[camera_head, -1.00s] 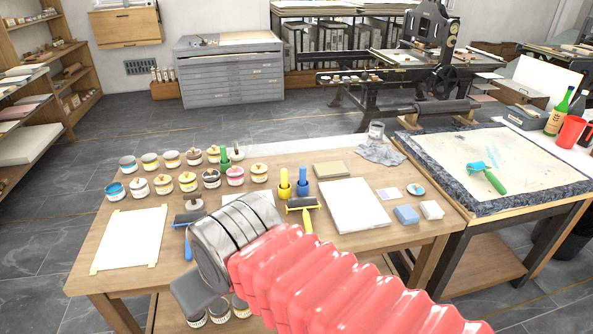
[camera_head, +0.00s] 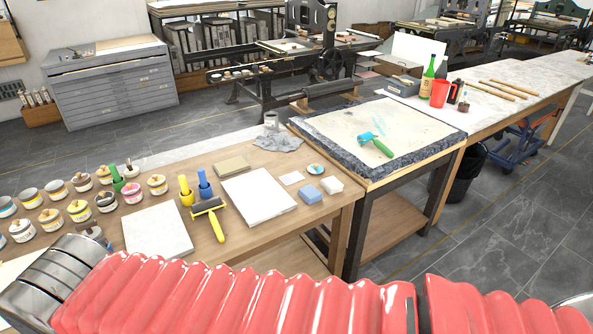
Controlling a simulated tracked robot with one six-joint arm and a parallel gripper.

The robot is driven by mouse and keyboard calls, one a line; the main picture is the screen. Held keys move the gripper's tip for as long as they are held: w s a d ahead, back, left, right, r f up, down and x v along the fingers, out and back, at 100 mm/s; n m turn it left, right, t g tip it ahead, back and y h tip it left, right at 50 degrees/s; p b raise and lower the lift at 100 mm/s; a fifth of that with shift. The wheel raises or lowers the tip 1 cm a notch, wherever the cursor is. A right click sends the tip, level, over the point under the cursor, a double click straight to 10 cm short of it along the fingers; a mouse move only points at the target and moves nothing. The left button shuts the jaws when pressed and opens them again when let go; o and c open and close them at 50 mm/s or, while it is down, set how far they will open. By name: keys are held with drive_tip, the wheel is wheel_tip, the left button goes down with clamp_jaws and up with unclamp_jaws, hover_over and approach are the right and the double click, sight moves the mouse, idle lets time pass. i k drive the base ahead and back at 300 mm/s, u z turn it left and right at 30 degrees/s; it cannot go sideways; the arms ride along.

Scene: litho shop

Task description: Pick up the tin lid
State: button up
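A small round disc with a blue patch (camera_head: 315,169) lies flat on the wooden table's right part, behind the blue and white blocks; it looks like the tin lid, though it is small in view. My red-sleeved arm crosses the bottom of the picture, and its grey metal wrist is at the lower left corner. The fingers of my gripper are out of the picture, so I cannot see whether they are open or shut. The disc is well to the right of and beyond my wrist, with nothing touching it.
A blue block (camera_head: 308,194) and a white block (camera_head: 332,185) sit close by the disc. A white slab (camera_head: 258,196), a yellow-handled roller (camera_head: 212,214) and several ink tins (camera_head: 79,210) are on the table (camera_head: 284,232). A stone-topped bench (camera_head: 342,158) stands to the right.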

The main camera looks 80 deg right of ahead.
sight(316, 169)
drive_tip(key=u, duration=0.9)
drive_tip(key=k, duration=2.2)
drive_tip(key=z, duration=1.65)
